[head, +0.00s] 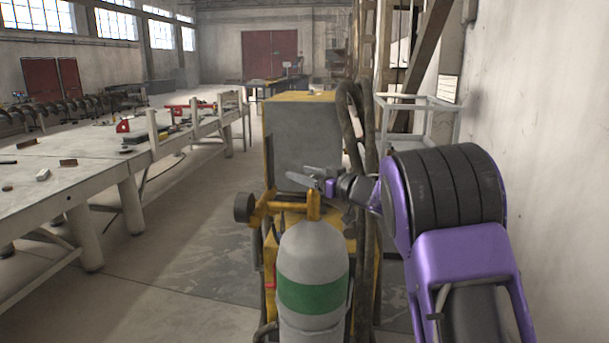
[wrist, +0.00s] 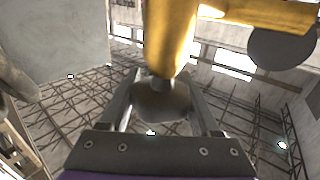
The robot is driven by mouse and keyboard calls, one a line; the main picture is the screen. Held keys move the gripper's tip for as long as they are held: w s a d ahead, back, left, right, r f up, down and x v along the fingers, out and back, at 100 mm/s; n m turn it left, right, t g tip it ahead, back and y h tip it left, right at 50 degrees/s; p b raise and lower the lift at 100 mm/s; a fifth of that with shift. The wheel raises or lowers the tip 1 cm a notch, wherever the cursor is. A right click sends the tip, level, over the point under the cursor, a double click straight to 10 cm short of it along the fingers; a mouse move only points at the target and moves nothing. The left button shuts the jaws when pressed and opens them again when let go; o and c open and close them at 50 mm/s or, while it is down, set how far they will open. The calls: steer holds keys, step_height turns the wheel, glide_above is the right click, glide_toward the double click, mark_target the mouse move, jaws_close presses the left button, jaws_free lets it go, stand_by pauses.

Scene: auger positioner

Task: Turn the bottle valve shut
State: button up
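The bottle (head: 312,262) is a grey cylinder with a green band, upright in the lower middle of the head view. A yellow valve body (head: 313,204) rises from its top; it also shows large at the top of the wrist view (wrist: 170,38). In the wrist view a dark round valve knob (wrist: 162,100) sits at the end of the yellow body. My gripper (head: 303,178) is at the valve, and its spread fingers (wrist: 162,75) stand on either side of the knob. Contact between fingers and knob cannot be made out clearly.
A yellow and grey machine (head: 303,140) stands just behind the bottle, with dark hoses (head: 358,130) at its right. A round dark gauge-like part (head: 243,207) sticks out left of the valve. A long workbench (head: 75,165) runs along the left. Floor between is clear.

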steer(key=c, duration=0.6)
